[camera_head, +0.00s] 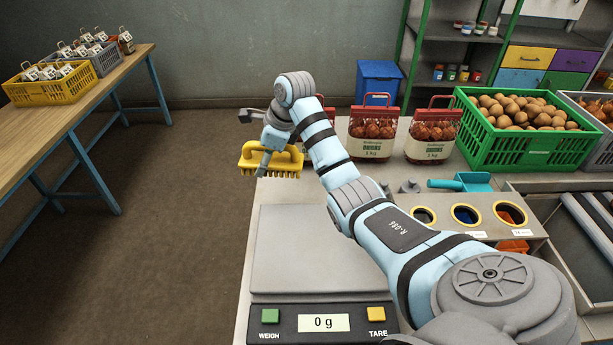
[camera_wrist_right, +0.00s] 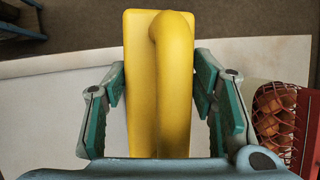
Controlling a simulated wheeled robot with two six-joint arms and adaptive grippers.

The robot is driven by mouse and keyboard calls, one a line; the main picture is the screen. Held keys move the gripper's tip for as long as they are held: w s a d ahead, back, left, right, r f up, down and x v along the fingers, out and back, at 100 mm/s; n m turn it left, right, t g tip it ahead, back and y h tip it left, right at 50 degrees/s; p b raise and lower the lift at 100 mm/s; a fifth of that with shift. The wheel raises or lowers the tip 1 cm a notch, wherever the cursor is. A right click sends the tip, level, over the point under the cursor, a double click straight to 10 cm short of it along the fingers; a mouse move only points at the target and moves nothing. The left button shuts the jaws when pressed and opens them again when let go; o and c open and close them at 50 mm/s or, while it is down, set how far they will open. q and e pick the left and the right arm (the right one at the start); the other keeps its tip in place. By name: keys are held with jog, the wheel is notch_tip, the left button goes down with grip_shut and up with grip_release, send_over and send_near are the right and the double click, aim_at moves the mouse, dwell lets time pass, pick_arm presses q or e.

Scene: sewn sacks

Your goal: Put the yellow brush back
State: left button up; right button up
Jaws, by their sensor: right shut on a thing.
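The yellow brush (camera_head: 254,164) has an arched handle and dark yellow bristles pointing down. It is at the far left corner of the work table, partly beyond the table's left edge. My right gripper (camera_head: 268,150) is shut on its handle from above. In the right wrist view the brush (camera_wrist_right: 172,85) lies between the two teal-padded fingers (camera_wrist_right: 163,100), its far end showing over the floor. Whether the bristles touch the table is hard to tell. My left gripper is in neither view.
Red onion bags (camera_head: 371,134) stand right of the brush. A green crate of potatoes (camera_head: 520,152), a teal scoop (camera_head: 472,182) and a panel with round holes (camera_head: 480,228) are farther right. The scale (camera_head: 300,255) is empty, reading 0 g. A wooden table (camera_head: 85,90) holds crates.

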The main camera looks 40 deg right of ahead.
jog(key=s+d+r+m+h, duration=0.1)
jog(key=d+r+m, duration=0.1)
jog(key=d, duration=0.3)
jog(key=s+d+r+m, duration=0.1)
jog(key=d+r, duration=0.2)
jog(key=d, duration=0.3)
jog(key=f, duration=0.6)
jog(key=f+b, duration=0.1)
jog(key=f, duration=1.2)
jog(key=shift+w+a+f+b, duration=0.1)
jog(key=shift+a+f+b, duration=0.2)
jog(key=shift+f+b, duration=0.1)
jog(key=shift+w+f, duration=0.1)
jog(key=shift+f, duration=0.05)
jog(key=shift+f, duration=0.1)
jog(key=o, duration=1)
